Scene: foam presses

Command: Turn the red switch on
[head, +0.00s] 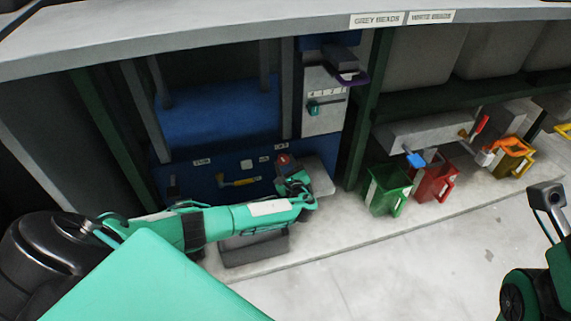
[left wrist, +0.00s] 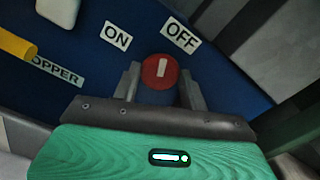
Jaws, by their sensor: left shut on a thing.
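The red switch (left wrist: 154,72) is a round knob with a white bar on the blue panel. In the left wrist view the bar stands nearly upright, between the ON label (left wrist: 118,37) and the OFF label (left wrist: 181,37). My left gripper (left wrist: 159,88) is shut on the knob, with one finger on each side of it. In the head view my left gripper (head: 290,178) is at the panel's lower right, and the red top of the switch (head: 283,159) shows above it.
A yellow handle (head: 240,182) is left of the switch on the blue panel. A grey box with a teal knob (head: 314,108) is above right. The floor in front is clear.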

